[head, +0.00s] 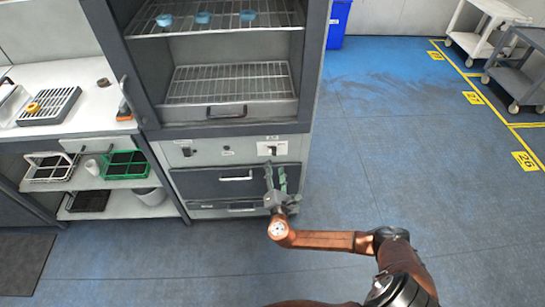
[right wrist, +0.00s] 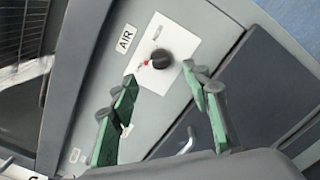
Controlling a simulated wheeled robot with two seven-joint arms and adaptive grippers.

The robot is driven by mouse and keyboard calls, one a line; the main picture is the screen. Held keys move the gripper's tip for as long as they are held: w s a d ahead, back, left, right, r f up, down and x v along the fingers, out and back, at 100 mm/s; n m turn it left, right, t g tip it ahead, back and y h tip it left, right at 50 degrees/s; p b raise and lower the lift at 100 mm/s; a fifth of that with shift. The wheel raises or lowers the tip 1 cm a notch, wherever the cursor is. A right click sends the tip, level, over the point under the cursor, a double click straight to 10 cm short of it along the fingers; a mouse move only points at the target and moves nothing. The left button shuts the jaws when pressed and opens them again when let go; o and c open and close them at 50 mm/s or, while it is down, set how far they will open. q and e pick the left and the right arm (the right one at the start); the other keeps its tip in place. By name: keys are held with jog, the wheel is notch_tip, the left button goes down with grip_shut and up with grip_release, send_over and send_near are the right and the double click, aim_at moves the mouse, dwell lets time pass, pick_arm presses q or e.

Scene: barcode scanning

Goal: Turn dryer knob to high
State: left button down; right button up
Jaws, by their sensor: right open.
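The dryer (head: 240,145) is a tall grey cabinet with open shelves above and a control panel below. A black round knob (right wrist: 161,59) sits on a white plate beside the "AIR" label in the right wrist view, with a red mark at its left. In the head view the white knob plate (head: 279,147) is at the panel's right end. My right gripper (head: 276,178) is open, in front of the drawers just below that plate. In the right wrist view its green fingers (right wrist: 160,88) are spread on either side below the knob, apart from it. My left gripper is not in view.
Drawers with a silver handle (head: 236,178) lie below the panel. Wire shelves (head: 228,83) are above, with small blue items on the upper one. A white counter with racks (head: 50,107) stands at left. The blue floor (head: 400,150) at right is clear; carts stand far right.

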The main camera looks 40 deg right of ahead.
aim_at(274, 154)
jog(key=b+x, duration=0.1)
jog(key=x, duration=0.5)
jog(key=shift+b, duration=0.4)
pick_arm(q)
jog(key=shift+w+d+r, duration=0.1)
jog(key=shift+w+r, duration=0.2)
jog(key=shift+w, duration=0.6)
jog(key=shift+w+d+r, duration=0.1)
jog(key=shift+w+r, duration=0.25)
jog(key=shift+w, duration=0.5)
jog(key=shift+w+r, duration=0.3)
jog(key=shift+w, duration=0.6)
pick_arm(e)
jog(key=shift+x, duration=0.75)
jog(key=shift+c, duration=0.3)
jog(key=shift+d, duration=0.1)
jog(key=c, duration=1.1)
